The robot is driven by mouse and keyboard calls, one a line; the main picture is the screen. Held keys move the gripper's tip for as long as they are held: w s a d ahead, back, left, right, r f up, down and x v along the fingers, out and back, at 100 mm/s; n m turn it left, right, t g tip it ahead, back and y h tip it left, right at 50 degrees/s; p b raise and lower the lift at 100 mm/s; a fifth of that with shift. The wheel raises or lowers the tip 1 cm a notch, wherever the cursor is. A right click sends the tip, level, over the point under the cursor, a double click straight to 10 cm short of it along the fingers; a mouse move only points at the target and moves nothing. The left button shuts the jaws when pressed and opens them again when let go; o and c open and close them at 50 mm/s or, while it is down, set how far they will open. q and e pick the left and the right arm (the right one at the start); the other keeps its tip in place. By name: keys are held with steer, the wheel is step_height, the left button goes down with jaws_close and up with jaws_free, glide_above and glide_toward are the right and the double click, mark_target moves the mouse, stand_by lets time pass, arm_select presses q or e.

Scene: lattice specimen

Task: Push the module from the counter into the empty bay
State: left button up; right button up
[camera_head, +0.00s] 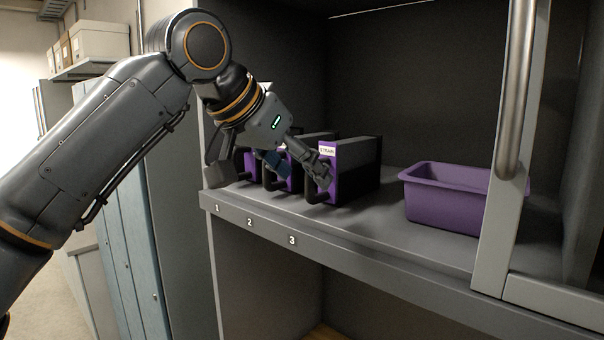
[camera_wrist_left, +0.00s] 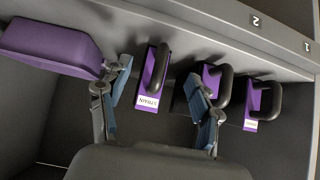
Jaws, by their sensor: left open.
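The module labelled STRAIN (camera_head: 340,172) is a black box with a purple front and a black loop handle. It stands upright on the grey counter (camera_head: 390,235) near number 3, and also shows in the left wrist view (camera_wrist_left: 152,75). My left gripper (camera_head: 302,170) is open in front of the modules. In the left wrist view its blue-padded fingers (camera_wrist_left: 163,98) appear on either side of the STRAIN module; I cannot tell whether they touch it. Two similar modules (camera_wrist_left: 213,80) (camera_wrist_left: 262,100) stand beside it, near numbers 1 and 2. I cannot make out the empty bay.
A purple bin (camera_head: 445,200) stands on the counter to the right, with free counter between it and the STRAIN module. A grey door frame with a metal handle (camera_head: 514,90) stands in front at the right. The cabinet side wall is at the left.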

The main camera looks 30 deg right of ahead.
arm_select(q)
steer(key=shift+v, duration=1.95)
steer(key=v, duration=1.2)
